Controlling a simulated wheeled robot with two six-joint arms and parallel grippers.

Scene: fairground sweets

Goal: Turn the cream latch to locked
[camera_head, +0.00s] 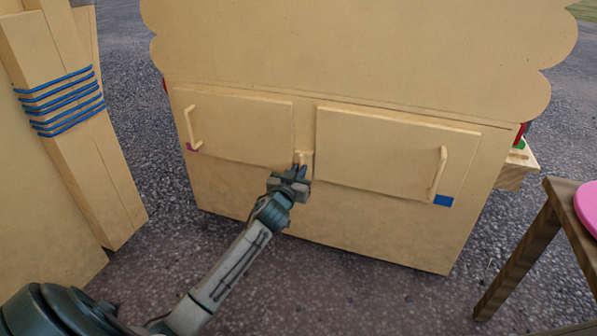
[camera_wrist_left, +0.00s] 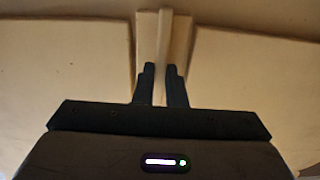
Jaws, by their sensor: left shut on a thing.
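The cream latch (camera_head: 302,155) is on the front of the cream cabinet, between its two doors. In the left wrist view the latch (camera_wrist_left: 164,30) is an upright narrow bar on a small plate, running down between the fingers. My left gripper (camera_head: 298,172) is shut on the latch, one dark finger on each side; it also shows in the left wrist view (camera_wrist_left: 160,85). The fingers and wrist hide the latch's lower part in the head view. No lock marking can be made out. My right gripper is not in view.
The left door (camera_head: 240,128) and right door (camera_head: 390,153) look shut, each with a bar handle. A blue patch (camera_head: 443,201) is by the right handle. A wooden table (camera_head: 557,215) with a pink thing stands at right. A post (camera_head: 85,140) with blue cord stands at left.

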